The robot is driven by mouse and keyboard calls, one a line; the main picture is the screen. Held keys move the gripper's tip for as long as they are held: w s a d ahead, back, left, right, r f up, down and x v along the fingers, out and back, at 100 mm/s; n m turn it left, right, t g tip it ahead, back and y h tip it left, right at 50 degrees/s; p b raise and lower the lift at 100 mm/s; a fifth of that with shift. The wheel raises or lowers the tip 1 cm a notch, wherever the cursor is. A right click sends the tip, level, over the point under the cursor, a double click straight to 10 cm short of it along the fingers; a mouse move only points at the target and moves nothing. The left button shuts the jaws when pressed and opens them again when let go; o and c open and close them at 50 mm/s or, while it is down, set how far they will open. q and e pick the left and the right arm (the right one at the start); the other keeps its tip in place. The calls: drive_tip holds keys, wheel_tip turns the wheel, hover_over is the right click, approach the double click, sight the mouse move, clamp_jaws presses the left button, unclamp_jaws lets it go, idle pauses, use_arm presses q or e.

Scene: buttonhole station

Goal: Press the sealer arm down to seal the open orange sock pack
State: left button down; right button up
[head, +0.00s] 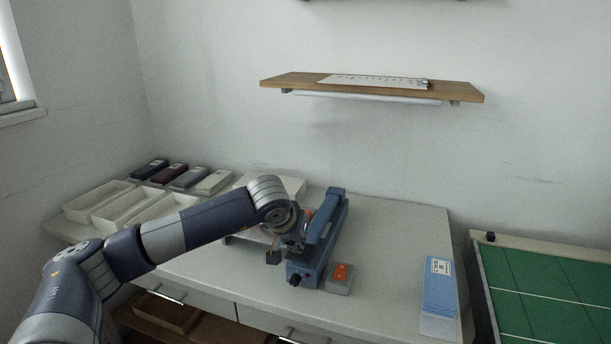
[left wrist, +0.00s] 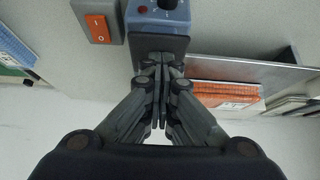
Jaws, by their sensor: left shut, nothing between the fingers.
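The blue sealer (head: 308,270) stands on the table, its long blue arm (head: 327,217) running from back to front. I cannot tell how far the arm is raised. My left gripper (head: 293,246) is at the sealer's left front side. In the left wrist view the gripper (left wrist: 157,112) is shut and empty, its fingertips against or just over the dark front end of the sealer (left wrist: 160,20); contact is unclear. The orange sock pack (left wrist: 225,94) lies beside the sealer by a metal plate; in the head view my gripper mostly hides it. My right gripper is not in view.
A grey box with an orange switch (head: 341,274) stands right of the sealer. A blue pack (head: 438,290) lies at the table's right edge. White trays (head: 98,203) and several dark packs are at the back left. A shelf (head: 372,84) hangs above. The table right of the sealer is mostly clear.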

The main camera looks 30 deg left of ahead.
use_arm(q)
drive_tip(key=shift+s+d+f, duration=0.1)
drive_tip(key=shift+s+f, duration=0.1)
drive_tip(key=shift+f, duration=0.25)
drive_tip(key=shift+s+d+f, duration=0.1)
drive_tip(key=shift+s+f, duration=0.05)
drive_tip(key=shift+f, duration=0.25)
drive_tip(key=r+p, duration=0.1)
drive_tip(key=r, duration=0.1)
drive_tip(key=r+p, duration=0.2)
drive_tip(key=r, duration=0.1)
drive_tip(key=shift+w+a+r, duration=0.2)
drive_tip(key=shift+w+r, duration=0.1)
drive_tip(key=s+f+b+v, duration=0.1)
drive_tip(key=v, duration=0.9)
drive_tip(key=shift+d, duration=0.15)
